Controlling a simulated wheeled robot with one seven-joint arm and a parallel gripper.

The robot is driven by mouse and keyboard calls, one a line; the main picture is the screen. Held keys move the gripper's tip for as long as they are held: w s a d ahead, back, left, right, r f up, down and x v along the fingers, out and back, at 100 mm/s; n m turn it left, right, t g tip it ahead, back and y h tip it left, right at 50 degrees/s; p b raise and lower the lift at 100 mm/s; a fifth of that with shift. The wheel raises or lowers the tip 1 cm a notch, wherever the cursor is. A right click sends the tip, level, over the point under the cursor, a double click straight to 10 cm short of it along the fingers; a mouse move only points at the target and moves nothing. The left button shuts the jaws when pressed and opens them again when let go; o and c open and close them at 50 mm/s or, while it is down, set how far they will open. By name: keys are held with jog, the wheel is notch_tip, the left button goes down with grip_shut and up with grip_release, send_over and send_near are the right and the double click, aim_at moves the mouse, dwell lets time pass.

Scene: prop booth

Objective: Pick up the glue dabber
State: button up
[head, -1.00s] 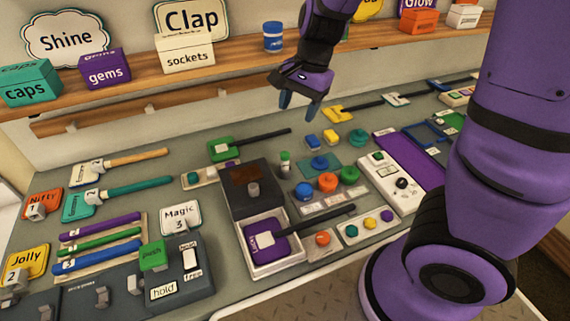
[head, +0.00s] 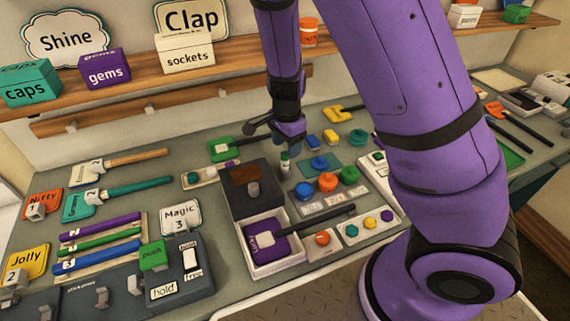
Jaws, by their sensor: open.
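My gripper (head: 283,143) is open and points down just above and behind the bottle's top. The fingers look empty. I cannot tell whether they touch the bottle or how far apart they are in depth.
The dark open box (head: 250,192) stands left of the bottle, with a purple paddle (head: 262,240) in its tray. Several coloured knobs (head: 328,182) are to the right. A green paddle (head: 222,149) lies behind left. A wooden shelf (head: 130,93) runs along the wall.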

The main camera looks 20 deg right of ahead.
aim_at(285, 154)
jog(key=shift+a+f, duration=0.2)
jog(key=shift+f, duration=3)
jog(key=shift+c, duration=0.4)
jog(key=c, duration=0.9)
